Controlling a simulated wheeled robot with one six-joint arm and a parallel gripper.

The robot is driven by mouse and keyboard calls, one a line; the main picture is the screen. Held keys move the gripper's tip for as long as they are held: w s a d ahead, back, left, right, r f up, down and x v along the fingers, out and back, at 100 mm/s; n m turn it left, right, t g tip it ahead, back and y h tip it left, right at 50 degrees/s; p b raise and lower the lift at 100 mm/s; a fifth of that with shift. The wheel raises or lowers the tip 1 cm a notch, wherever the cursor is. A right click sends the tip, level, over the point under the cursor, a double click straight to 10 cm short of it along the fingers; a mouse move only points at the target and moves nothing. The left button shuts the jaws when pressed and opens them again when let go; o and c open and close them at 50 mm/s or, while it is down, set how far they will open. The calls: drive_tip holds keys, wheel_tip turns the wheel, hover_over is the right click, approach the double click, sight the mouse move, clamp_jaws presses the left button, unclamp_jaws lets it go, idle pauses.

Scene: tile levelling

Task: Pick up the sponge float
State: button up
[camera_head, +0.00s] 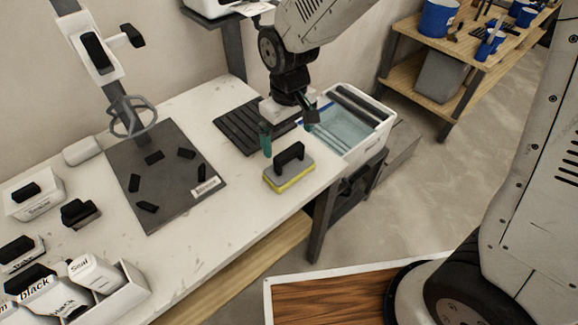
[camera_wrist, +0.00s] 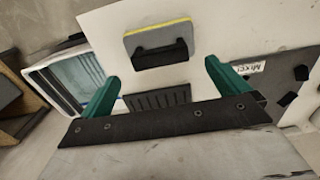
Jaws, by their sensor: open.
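The sponge float (camera_head: 289,168) lies on the white worktop near its right end. It has a grey plate, a black handle on top and a yellow sponge underside. It also shows in the wrist view (camera_wrist: 157,44), at the top middle beyond the fingertips. My gripper (camera_head: 288,128) is above the worktop, just behind the float and apart from it. Its green fingers are spread wide with nothing between them, as the wrist view (camera_wrist: 162,80) also shows.
A black ribbed mat (camera_head: 240,128) lies behind the float. A white tub of water (camera_head: 378,122) with rollers stands right of it. A dark board (camera_head: 150,203) with black pieces and a mixer lies left. Labelled containers (camera_head: 95,272) stand front left. Worktop between board and float is clear.

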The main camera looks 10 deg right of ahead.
sight(289, 151)
wheel_tip(289, 151, down, 6)
drive_tip(key=c, duration=1.1)
